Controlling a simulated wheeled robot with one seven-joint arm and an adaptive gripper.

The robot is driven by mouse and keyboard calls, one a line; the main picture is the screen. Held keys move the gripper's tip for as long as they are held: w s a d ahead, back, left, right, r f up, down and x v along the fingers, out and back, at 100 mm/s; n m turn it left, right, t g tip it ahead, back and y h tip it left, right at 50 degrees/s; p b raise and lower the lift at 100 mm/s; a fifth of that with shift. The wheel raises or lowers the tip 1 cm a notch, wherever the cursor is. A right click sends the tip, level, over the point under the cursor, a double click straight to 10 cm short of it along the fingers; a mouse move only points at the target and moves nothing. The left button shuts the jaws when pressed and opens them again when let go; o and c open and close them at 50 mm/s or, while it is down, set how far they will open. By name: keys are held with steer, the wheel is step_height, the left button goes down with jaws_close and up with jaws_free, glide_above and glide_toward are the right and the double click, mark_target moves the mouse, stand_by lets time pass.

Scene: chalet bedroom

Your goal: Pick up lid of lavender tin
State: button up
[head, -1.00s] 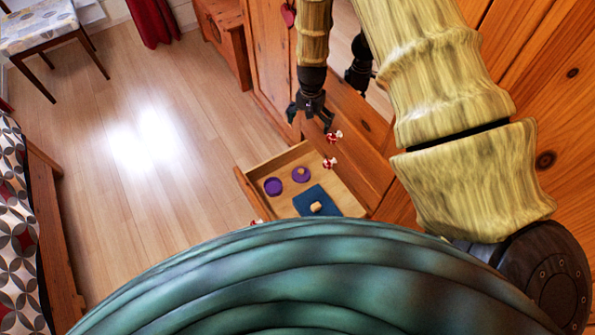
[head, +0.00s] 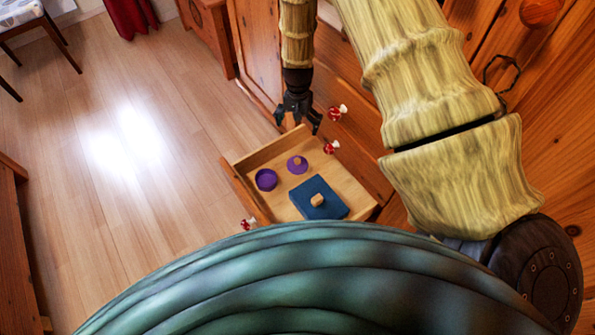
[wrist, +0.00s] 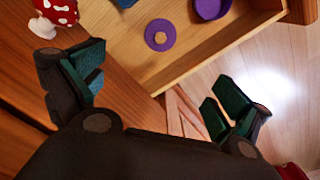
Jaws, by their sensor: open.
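A purple lid (head: 297,164) with a small wooden knob lies in the open drawer (head: 239,187). It also shows near the top of the wrist view (wrist: 160,35). A purple round tin (head: 266,180), open at the top, stands to the left of the lid; part of it shows at the top edge of the wrist view (wrist: 211,5). My gripper (head: 297,124) is open and empty above the drawer's far corner, apart from the lid. In the wrist view its two fingers (wrist: 150,97) are spread wide, with the lid beyond them.
A blue square lid or box (head: 330,204) with a wooden knob is in the drawer's near right part. Red-and-white mushroom knobs (head: 337,112) stick out from the wooden furniture and the drawer front (head: 247,224). The floor (head: 120,200) at left is clear.

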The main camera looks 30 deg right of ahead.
steer(key=b, duration=1.1)
glide_above(298, 160)
step_height(298, 160, down, 12)
steer(key=shift+f, duration=0.25)
steer(key=shift+f+b, duration=1.2)
steer(key=shift+f, duration=1.6)
steer(key=shift+w+f+b, duration=0.15)
steer(key=shift+f+b, duration=1.75)
steer(key=shift+f, duration=0.7)
steer(key=c, duration=1.2)
